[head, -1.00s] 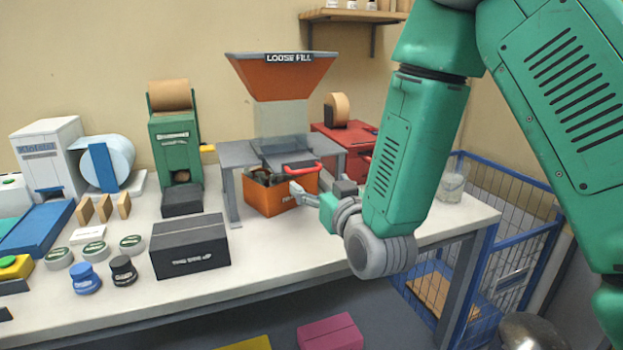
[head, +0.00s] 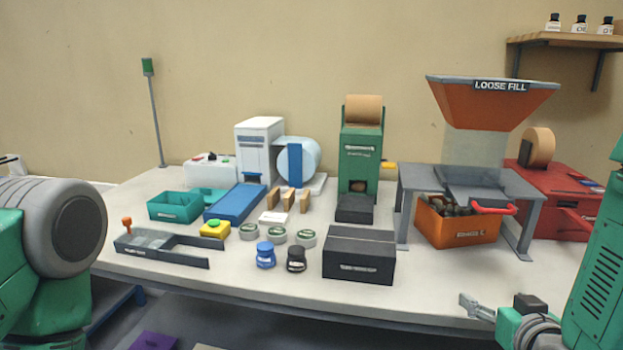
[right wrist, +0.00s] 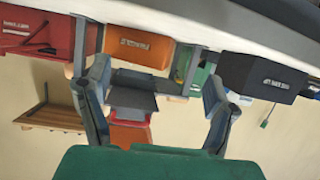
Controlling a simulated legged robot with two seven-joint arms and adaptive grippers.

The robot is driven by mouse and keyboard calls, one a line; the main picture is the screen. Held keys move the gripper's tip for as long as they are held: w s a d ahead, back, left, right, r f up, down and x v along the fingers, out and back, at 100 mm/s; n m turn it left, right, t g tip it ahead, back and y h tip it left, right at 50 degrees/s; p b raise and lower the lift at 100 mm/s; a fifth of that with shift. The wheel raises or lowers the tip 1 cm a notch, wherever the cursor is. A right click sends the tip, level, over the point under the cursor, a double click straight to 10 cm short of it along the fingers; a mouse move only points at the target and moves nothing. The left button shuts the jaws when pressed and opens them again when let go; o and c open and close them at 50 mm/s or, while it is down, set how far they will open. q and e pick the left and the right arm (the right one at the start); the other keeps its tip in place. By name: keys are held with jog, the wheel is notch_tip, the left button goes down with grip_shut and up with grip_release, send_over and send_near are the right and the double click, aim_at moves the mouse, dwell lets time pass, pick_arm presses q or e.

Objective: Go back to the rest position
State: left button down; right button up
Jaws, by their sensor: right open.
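My right gripper (head: 478,306) is low in the head view, near the table's front edge, in front of the orange bin (head: 458,232) and apart from it. In the right wrist view its two fingers (right wrist: 155,88) are spread with nothing between them. The orange bin stands under the loose fill hopper (head: 490,105) and holds dark pieces. That view is upside down and also shows the orange bin (right wrist: 138,47). On the left of the head view only a grey joint and green link of my left arm show; its gripper is out of the picture.
A black box (head: 358,262) stands at the table's front, left of my right gripper. Blue and black jars (head: 266,256), a teal tray (head: 174,213), a green dispenser (head: 360,160) and a red case (head: 555,215) stand around. The table's front right strip is clear.

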jog(key=s+a+f+n+g+y, duration=0.1)
jog(key=s+f+g, duration=0.15)
jog(key=f, duration=0.35)
jog(key=s+a+f+g, duration=0.1)
jog(key=s+f+g, duration=0.1)
jog(key=s+f, duration=0.3)
jog(key=s+a+f+g, duration=0.1)
jog(key=s+f+g, duration=0.3)
jog(key=s+f, duration=0.3)
jog(key=s+a+f+n+g+y, duration=0.1)
jog(key=s+f+g, duration=0.3)
jog(key=s+f, duration=0.4)
jog(key=s+a, duration=0.1)
jog(key=s, duration=0.4)
jog(key=shift+s+a+f+g, duration=0.15)
jog(key=shift+s+f+g, duration=0.15)
jog(key=shift+g, duration=0.05)
jog(key=shift+w, duration=0.15)
dwell(0.3)
